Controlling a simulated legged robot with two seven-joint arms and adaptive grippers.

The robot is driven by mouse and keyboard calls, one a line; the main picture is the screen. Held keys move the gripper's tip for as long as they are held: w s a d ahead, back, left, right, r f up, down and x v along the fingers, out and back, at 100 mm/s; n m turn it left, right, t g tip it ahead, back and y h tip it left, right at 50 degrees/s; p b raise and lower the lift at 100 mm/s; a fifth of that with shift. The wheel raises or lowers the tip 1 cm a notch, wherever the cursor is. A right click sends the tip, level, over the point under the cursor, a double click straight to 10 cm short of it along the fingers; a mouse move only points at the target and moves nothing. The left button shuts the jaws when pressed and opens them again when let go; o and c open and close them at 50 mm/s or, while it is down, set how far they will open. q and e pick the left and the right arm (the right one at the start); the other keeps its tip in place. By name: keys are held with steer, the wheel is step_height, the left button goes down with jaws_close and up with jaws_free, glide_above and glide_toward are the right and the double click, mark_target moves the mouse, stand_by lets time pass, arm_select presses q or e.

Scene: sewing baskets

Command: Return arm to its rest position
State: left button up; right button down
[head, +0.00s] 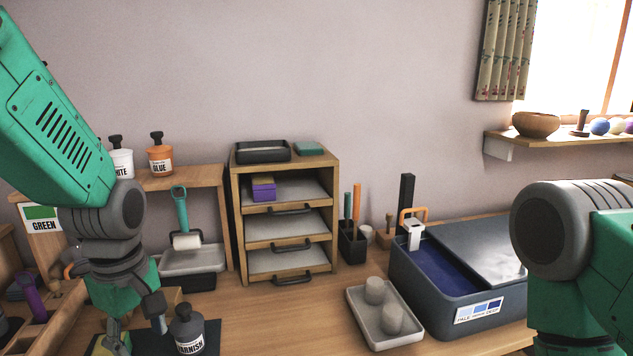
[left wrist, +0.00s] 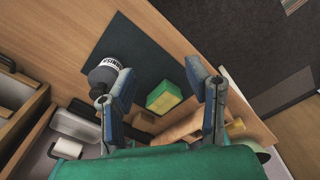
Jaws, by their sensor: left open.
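My left arm (head: 55,120) comes in from the left of the head view and bends down at a dark grey joint. My left gripper (head: 136,330) is low over the table, beside a dark varnish bottle (head: 187,330). In the left wrist view the gripper (left wrist: 160,85) is open, its two fingers apart with nothing between them. The varnish bottle (left wrist: 106,74) stands by one finger. A yellow and green block (left wrist: 164,97) lies below, between the fingers. My right arm (head: 570,240) shows at the right edge; its gripper is out of view.
A wooden drawer unit (head: 235,210) stands behind. A grey tray (head: 365,325) with two pale cylinders and a dark blue bin (head: 425,295) are at the right. A roller tray (head: 195,262) and a wooden divided box (head: 50,315) are near the left arm. Some middle table space (head: 290,320) is clear.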

arm_select(q)
steer(key=s+a+f+m, duration=0.2)
steer(key=s+f+m, duration=0.1)
steer(key=f, duration=0.6)
steer(key=s+a+f+m, duration=0.2)
steer(key=s+f+m, duration=0.15)
steer(key=f, duration=0.65)
steer(key=s+f+m, duration=0.7)
steer(key=s+f, duration=0.3)
steer(key=s, duration=0.5)
steer(key=shift+d+m, duration=0.25)
steer(key=shift+m, duration=0.1)
steer(key=shift+d+r, duration=0.15)
steer(key=shift+d, duration=0.1)
steer(key=shift+a, duration=0.1)
